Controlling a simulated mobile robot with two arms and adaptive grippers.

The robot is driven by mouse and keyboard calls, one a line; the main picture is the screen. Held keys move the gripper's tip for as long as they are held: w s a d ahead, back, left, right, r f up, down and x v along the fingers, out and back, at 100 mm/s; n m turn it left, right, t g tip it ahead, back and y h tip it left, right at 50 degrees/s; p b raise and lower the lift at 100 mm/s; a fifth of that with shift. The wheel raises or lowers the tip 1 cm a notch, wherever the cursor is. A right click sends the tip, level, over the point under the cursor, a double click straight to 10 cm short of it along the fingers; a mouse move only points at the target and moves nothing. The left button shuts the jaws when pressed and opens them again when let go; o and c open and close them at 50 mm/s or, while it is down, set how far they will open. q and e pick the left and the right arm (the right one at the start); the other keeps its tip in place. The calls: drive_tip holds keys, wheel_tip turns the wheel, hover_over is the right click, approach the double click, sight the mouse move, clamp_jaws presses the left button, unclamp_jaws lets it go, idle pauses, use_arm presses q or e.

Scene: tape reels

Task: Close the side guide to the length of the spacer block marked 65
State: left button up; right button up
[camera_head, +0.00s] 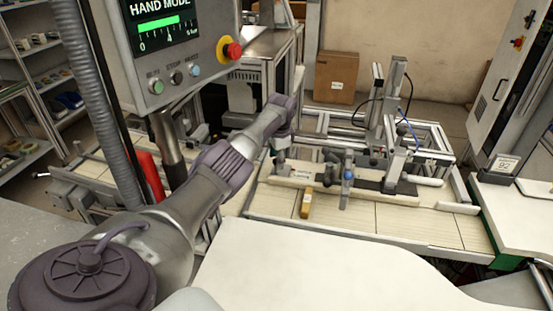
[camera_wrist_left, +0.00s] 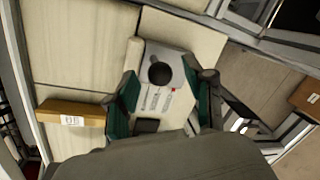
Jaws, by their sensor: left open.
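My left gripper (camera_head: 281,153) is open over the left end of the side guide assembly in the head view. In the left wrist view its two green-padded fingers (camera_wrist_left: 163,103) stand apart on either side of a grey plate (camera_wrist_left: 168,65). The plate carries a round black knob (camera_wrist_left: 160,73), scale lines and a small red mark. I cannot tell whether the fingers touch it. A yellow-brown block (camera_head: 306,203) with a pale label lies on the slatted table in front of the guide; it also shows in the left wrist view (camera_wrist_left: 72,112). Its marking is too small to read.
The slatted table (camera_head: 385,223) has bare room in front of the guide. A metal frame with uprights (camera_head: 396,110) and cables stands behind it. A control panel (camera_head: 172,55) hangs at upper left. A cardboard box (camera_head: 336,77) stands at the back.

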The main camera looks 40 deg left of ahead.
use_arm(q)
drive_tip(key=shift+f, duration=0.2)
use_arm(e)
drive_tip(key=shift+a, duration=0.15)
use_arm(q)
drive_tip(key=shift+c, duration=0.8)
clamp_jaws()
use_arm(e)
drive_tip(key=shift+a, duration=0.25)
